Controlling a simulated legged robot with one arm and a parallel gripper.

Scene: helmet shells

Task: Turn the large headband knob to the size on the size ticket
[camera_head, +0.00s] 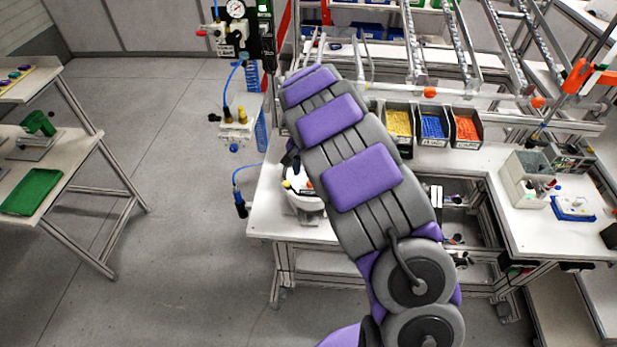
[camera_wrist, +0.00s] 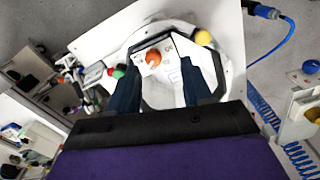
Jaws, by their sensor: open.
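A white helmet shell (camera_wrist: 228,62) with a dark inner rim sits below my gripper in the wrist view. In the head view the helmet shell (camera_head: 305,203) is partly hidden behind my arm. An orange-red knob (camera_wrist: 153,57) stands on a white plate inside the shell. A yellow knob (camera_wrist: 202,37) is on the upper right rim, and small green and red knobs (camera_wrist: 117,72) are on the left. I cannot tell which knob is the large headband knob. White tags with unreadable marks lie beside the orange one. My gripper (camera_wrist: 160,68) is open, its dark fingers apart and empty, either side of the plate.
The white workbench (camera_head: 268,212) has free room at its left front edge. Bins of yellow (camera_head: 398,122), blue (camera_head: 432,125) and orange-red parts (camera_head: 467,127) stand behind my arm. A blue hose (camera_head: 236,178) hangs left of the bench. A grey box (camera_head: 525,180) is at right.

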